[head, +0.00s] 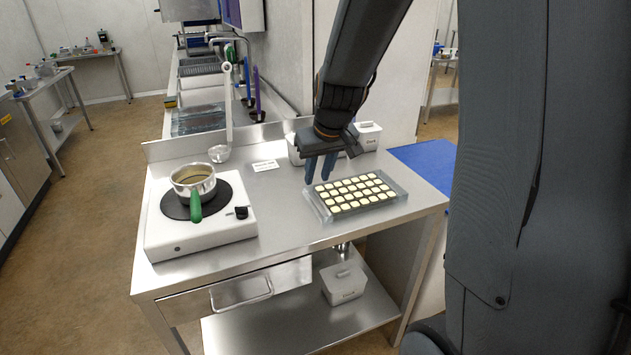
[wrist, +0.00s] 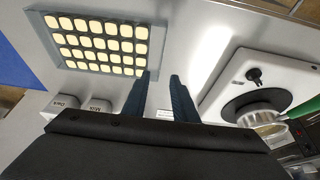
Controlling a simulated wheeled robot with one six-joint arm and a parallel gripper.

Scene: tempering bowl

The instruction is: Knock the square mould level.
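The square mould (head: 352,193) is a clear tray with rows of square cavities filled with pale cream. It lies flat on the steel table, right of its middle. In the wrist view the mould (wrist: 100,42) is at the upper left. My gripper (head: 320,180) points down just behind the mould's left end, above the table. In the wrist view its two dark blue fingers (wrist: 160,88) are apart, with bare table showing between them. Nothing is held. I cannot tell whether a finger touches the mould's edge.
A white hot plate (head: 200,240) carries a steel pan (head: 192,178) with a green handle at the left. The table front centre is clear.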

